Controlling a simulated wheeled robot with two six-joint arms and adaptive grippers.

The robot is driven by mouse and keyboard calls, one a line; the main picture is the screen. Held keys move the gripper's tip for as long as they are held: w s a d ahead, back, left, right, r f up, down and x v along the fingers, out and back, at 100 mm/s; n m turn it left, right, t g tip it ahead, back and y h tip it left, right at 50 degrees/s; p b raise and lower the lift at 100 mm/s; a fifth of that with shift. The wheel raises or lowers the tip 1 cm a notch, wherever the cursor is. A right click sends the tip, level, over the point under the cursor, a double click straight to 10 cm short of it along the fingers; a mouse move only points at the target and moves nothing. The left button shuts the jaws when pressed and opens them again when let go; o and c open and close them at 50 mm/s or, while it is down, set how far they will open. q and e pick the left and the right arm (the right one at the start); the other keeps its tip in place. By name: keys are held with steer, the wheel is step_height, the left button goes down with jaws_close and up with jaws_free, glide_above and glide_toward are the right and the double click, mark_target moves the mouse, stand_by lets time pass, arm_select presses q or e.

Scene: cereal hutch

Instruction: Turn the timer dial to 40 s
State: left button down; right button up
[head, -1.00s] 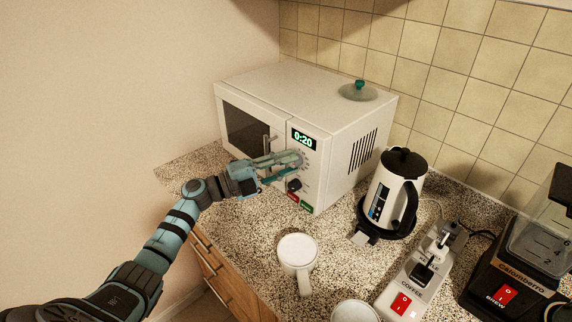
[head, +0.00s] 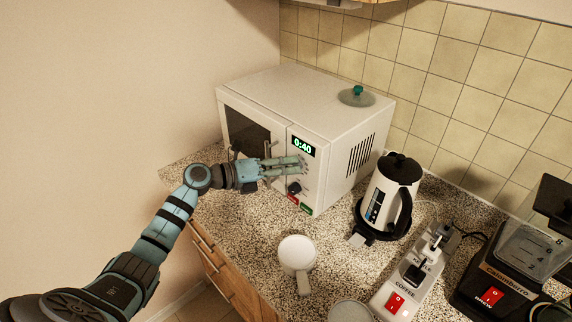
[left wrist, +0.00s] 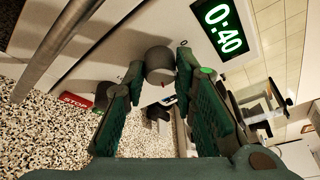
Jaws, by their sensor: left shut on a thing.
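The white microwave (head: 316,95) stands at the back of the counter with its door shut. Its green display (head: 303,147) reads 0:40, and the display is also large in the left wrist view (left wrist: 223,30). My left gripper (head: 302,167) is at the control panel just below the display. In the left wrist view its green fingers (left wrist: 160,66) are closed on the dark round timer dial (left wrist: 159,62). In the head view the fingers hide this dial. A second dark knob (head: 294,188) sits lower on the panel, clear of the fingers. My right gripper is not in view.
Below the knobs are a red stop button (head: 293,198) and a green button (head: 306,208). A glass lid (head: 357,99) lies on the microwave. A kettle (head: 388,195), white mug (head: 296,252), switch strip (head: 405,285) and coffee maker (head: 500,280) stand to the right and front.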

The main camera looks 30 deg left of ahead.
arm_select(q)
steer(key=shift+m, duration=0.3)
stand_by(0.4)
steer(key=c, duration=1.3)
jaws_free()
steer(key=v, duration=1.1)
steer(key=shift+s+a+r, duration=0.15)
steer(key=shift+s+r, duration=0.1)
steer(key=shift+s, duration=0.05)
